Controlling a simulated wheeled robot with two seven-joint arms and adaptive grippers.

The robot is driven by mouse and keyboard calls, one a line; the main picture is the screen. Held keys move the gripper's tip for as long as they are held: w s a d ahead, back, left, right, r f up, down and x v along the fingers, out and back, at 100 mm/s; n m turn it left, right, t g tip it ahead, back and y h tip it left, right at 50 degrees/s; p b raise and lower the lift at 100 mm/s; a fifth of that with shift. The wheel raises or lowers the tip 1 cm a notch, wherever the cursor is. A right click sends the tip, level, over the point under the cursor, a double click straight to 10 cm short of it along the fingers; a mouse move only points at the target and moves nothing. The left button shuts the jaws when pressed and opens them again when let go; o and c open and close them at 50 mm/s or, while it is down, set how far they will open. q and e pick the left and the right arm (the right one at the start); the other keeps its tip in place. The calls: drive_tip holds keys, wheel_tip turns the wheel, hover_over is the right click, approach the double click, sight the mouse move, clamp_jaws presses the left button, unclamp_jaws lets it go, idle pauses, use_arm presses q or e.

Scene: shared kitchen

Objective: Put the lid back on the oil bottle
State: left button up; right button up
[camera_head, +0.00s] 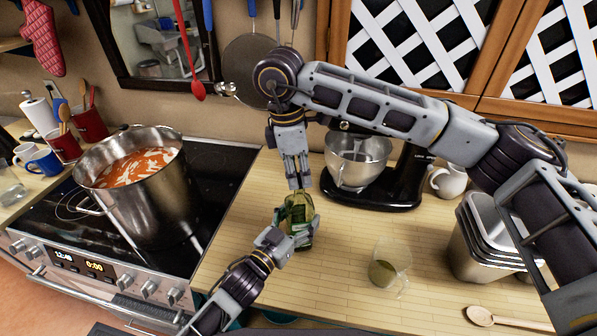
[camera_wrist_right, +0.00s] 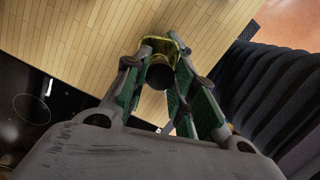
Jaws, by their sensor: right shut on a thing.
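The green glass oil bottle (camera_head: 299,208) stands upright on the wooden counter, right of the stove. My left gripper (camera_head: 300,232) reaches in from below, its fingers around the bottle's body. My right gripper (camera_head: 298,183) points straight down over the bottle's top. In the right wrist view its fingers (camera_wrist_right: 160,88) are closed around a dark round lid (camera_wrist_right: 160,76). The yellow-green bottle (camera_wrist_right: 178,42) shows just beyond the lid. The lid is hidden by the fingers in the head view, and I cannot tell whether it touches the bottle's neck.
A glass jug (camera_head: 388,268) with some liquid stands right of the bottle. A stand mixer (camera_head: 385,180) is behind it. Stacked metal containers (camera_head: 470,250) and a wooden spoon (camera_head: 500,318) lie farther right. A large soup pot (camera_head: 150,200) sits on the stove at left.

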drive_tip(key=shift+w+m, duration=0.1)
drive_tip(key=shift+m, duration=0.8)
drive_tip(key=o, duration=0.7)
drive_tip(key=shift+c, duration=0.2)
drive_tip(key=shift+r, duration=0.1)
drive_tip(key=shift+r, duration=2.2)
drive_tip(key=shift+c, duration=0.4)
